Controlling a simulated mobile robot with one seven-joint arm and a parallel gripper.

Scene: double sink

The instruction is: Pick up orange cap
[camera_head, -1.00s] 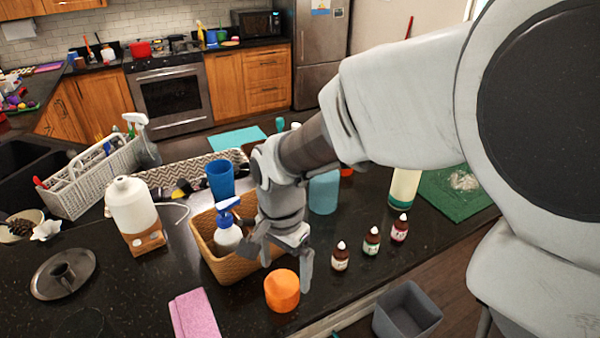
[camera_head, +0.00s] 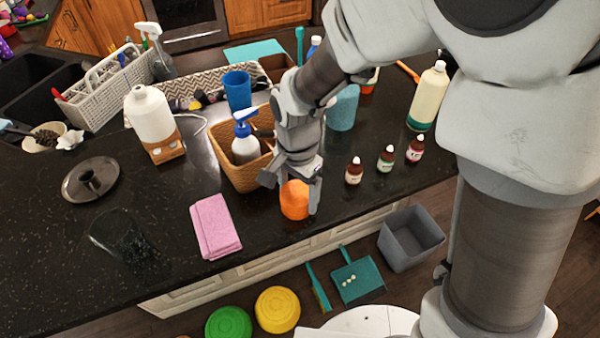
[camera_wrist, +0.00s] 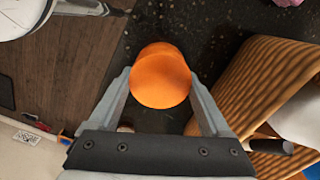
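The orange cap (camera_head: 295,200) stands on the dark speckled counter near its front edge, just in front of the wicker basket. My gripper (camera_head: 292,190) is low over the counter at the cap, pointing down. In the wrist view the orange cap (camera_wrist: 160,76) sits between and slightly beyond the two open fingers of my gripper (camera_wrist: 160,88). I see a gap at the fingers, so they do not look closed on the cap. The gripper hides part of the cap's top in the head view.
Several small dropper bottles (camera_head: 385,160) stand to the right. A pink cloth (camera_head: 215,228) lies to the left. The counter's front edge is close.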

